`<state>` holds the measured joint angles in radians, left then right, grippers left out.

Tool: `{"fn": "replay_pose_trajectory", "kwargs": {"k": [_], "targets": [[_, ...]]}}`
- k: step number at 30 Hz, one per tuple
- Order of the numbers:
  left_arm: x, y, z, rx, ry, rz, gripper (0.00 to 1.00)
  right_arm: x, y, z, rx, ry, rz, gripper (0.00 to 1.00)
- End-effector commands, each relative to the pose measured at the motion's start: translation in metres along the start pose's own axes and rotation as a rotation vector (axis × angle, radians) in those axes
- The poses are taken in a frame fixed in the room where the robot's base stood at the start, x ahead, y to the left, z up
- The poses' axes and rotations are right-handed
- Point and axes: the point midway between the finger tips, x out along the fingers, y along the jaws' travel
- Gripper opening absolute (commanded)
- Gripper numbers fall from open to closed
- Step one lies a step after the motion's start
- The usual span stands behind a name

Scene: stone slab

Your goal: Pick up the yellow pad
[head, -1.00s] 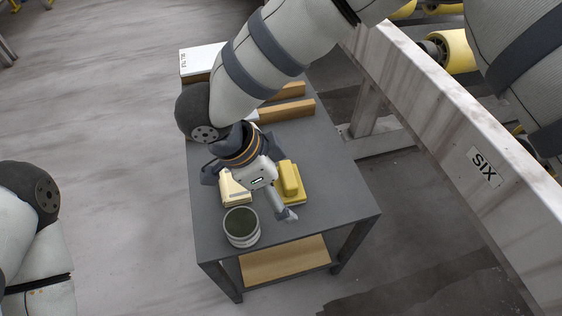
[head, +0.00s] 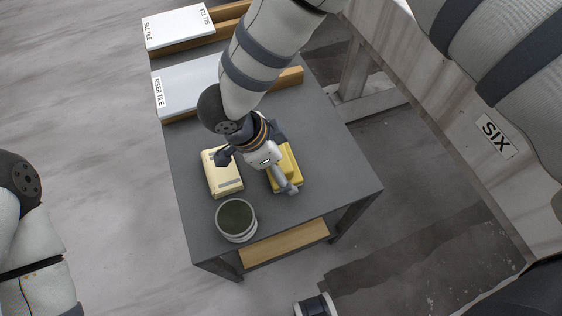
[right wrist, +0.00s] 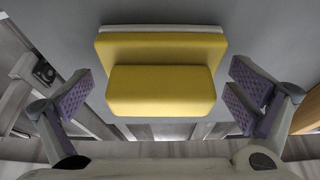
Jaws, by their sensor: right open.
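The yellow pad (head: 291,163) lies on the dark grey table, partly hidden by my right gripper in the head view. In the right wrist view the yellow pad (right wrist: 160,48) shows a wide base with a narrower raised block and a pale strip along its far edge. My right gripper (head: 256,172) is open above the pad. In the right wrist view its purple-padded fingers stand apart, one on each side of the pad, with gaps between. My left gripper is out of view; only part of my left arm shows.
A cream block (head: 222,174) lies just left of the pad. An open can (head: 237,221) stands near the table's front edge. White tiles marked riser tile (head: 190,84) and sill tile (head: 180,28) rest on wooden strips at the back. The table's (head: 335,170) right side is clear.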

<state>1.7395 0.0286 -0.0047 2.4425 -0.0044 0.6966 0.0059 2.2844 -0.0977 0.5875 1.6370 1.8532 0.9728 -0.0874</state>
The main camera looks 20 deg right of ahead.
Motion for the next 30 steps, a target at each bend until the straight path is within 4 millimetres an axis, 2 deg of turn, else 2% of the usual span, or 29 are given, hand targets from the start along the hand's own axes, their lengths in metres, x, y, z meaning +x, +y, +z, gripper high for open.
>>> {"fn": "replay_pose_trajectory", "kwargs": {"k": [5, 11, 12, 20, 23, 27, 30], "targets": [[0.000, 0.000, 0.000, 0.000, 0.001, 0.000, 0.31, 0.000, 0.000, 0.000, 0.000, 0.000, -0.001, 1.00], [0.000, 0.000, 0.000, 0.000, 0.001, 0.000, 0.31, 0.000, 0.000, 0.000, 0.000, 0.000, -0.001, 0.57], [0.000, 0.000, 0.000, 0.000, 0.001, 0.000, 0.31, 0.000, 0.000, 0.000, 0.000, 0.000, -0.001, 0.53], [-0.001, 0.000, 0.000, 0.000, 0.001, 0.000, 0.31, -0.001, 0.000, -0.001, 0.000, 0.001, -0.001, 0.52], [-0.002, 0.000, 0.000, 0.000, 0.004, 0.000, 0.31, -0.007, -0.001, -0.003, 0.001, 0.001, -0.002, 0.52], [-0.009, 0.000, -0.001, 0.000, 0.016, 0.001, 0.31, -0.031, -0.002, -0.013, 0.003, -0.001, -0.005, 0.52], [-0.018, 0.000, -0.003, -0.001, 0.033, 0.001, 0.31, -0.057, 0.016, -0.016, -0.001, -0.001, -0.007, 0.52]]}}
